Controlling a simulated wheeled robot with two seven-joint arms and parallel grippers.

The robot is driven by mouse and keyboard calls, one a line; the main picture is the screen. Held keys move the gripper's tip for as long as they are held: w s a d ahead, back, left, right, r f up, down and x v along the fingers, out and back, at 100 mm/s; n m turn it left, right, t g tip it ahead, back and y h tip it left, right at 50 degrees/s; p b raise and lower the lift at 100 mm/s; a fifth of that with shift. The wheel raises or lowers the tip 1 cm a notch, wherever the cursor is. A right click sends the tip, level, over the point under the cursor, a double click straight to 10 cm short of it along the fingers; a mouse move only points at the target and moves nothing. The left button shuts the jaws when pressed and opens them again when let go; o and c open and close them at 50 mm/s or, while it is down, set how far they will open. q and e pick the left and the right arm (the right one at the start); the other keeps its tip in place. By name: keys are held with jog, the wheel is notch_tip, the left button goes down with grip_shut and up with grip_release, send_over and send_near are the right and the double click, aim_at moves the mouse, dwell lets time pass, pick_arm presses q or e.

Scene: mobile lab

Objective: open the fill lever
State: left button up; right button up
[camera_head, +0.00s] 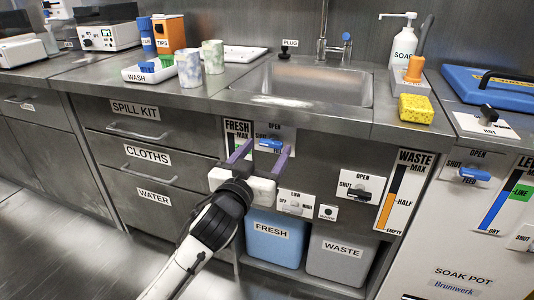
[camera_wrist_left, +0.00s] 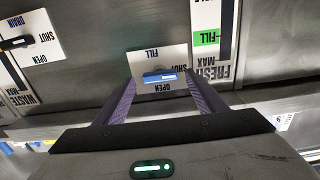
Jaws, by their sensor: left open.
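The fill lever (camera_head: 271,144) is a blue handle on a white plate marked OPEN and SHUT, on the steel cabinet front below the sink. In the left wrist view the lever (camera_wrist_left: 160,77) appears upside down, lying level across its plate under the word FILL. My left gripper (camera_head: 267,147) has two purple fingers and is open and empty. In the left wrist view its fingers (camera_wrist_left: 160,84) stand on either side of the lever, with a gap on each side. Whether the fingertips touch the plate I cannot tell. My right gripper is not in view.
A FRESH gauge (camera_head: 236,135) is left of the fill plate. A drain lever (camera_head: 361,187) and WASTE gauge (camera_head: 403,190) are to the right. Blue and grey tanks stand underneath. The counter edge overhangs above.

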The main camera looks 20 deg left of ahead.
pick_arm(q)
jog(key=shift+w, duration=0.6)
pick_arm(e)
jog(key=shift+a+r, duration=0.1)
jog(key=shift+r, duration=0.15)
pick_arm(q)
jog(key=c, duration=1)
jog(key=shift+r+p, duration=0.15)
jog(key=shift+p, duration=0.2)
jog(key=shift+c, duration=0.3)
jog(key=m+p, duration=0.3)
jog(key=shift+r, duration=0.1)
jog(key=shift+f+m+p, duration=0.2)
jog(key=shift+m+p, duration=0.15)
jog(key=shift+m, duration=0.15)
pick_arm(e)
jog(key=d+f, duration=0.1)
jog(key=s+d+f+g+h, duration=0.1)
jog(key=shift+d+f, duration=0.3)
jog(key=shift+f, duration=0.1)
pick_arm(q)
jog(key=o, duration=1.1)
jog(key=shift+c, duration=0.2)
